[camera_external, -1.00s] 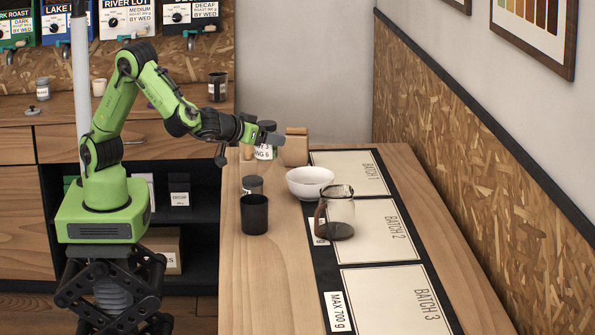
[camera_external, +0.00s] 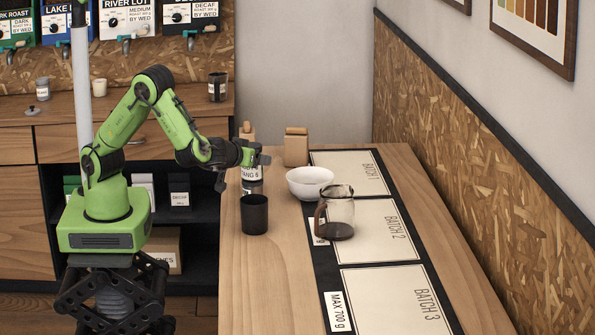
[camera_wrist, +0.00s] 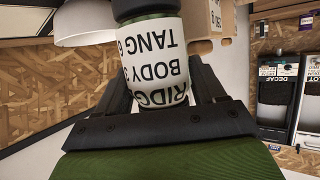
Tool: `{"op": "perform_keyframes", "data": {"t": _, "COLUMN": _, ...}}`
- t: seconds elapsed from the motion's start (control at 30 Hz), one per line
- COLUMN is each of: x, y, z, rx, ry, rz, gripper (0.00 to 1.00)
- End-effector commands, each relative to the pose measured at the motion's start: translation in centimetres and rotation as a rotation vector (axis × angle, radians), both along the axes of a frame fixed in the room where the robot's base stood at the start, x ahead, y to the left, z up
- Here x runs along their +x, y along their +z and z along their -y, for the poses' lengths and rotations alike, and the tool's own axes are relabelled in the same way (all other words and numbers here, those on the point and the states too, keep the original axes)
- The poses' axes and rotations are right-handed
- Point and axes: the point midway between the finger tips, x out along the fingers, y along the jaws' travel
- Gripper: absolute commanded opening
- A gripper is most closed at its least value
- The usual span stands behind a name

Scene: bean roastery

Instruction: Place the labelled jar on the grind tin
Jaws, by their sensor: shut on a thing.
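The labelled jar (camera_external: 251,172) has a white label with black print; the wrist view shows it close up (camera_wrist: 152,62), the label reading RIDGE, BODY and TANG 6. My gripper (camera_external: 262,158) is shut on the jar, with a dark finger on each side of it in the wrist view. I cannot tell whether jar and tin touch.
A white bowl (camera_external: 310,184) and a glass carafe (camera_external: 336,215) stand to the right, near the batch mats (camera_external: 375,235). The table's front is clear.

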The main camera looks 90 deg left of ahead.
Motion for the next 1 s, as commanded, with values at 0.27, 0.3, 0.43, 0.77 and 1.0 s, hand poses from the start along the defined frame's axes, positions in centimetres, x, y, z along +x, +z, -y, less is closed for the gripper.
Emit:
{"op": "perform_keyframes", "data": {"t": 0.27, "x": 0.0, "y": -0.3, "z": 0.0, "rx": 0.000, "ry": -0.001, "rz": 0.000, "gripper": 0.81}}
{"op": "perform_keyframes", "data": {"t": 0.3, "x": 0.0, "y": -0.3, "z": 0.0, "rx": 0.000, "ry": -0.001, "rz": 0.000, "gripper": 0.87}}
{"op": "perform_keyframes", "data": {"t": 0.43, "x": 0.0, "y": -0.2, "z": 0.0, "rx": 0.000, "ry": -0.001, "rz": 0.000, "gripper": 0.95}}
{"op": "perform_keyframes", "data": {"t": 0.77, "x": -0.4, "y": 0.6, "z": 1.1, "rx": -0.001, "ry": -0.007, "rz": 0.000, "gripper": 0.95}}
{"op": "perform_keyframes", "data": {"t": 1.0, "x": -3.6, "y": 3.2, "z": 6.3, "rx": -0.002, "ry": -0.008, "rz": 0.000, "gripper": 0.95}}
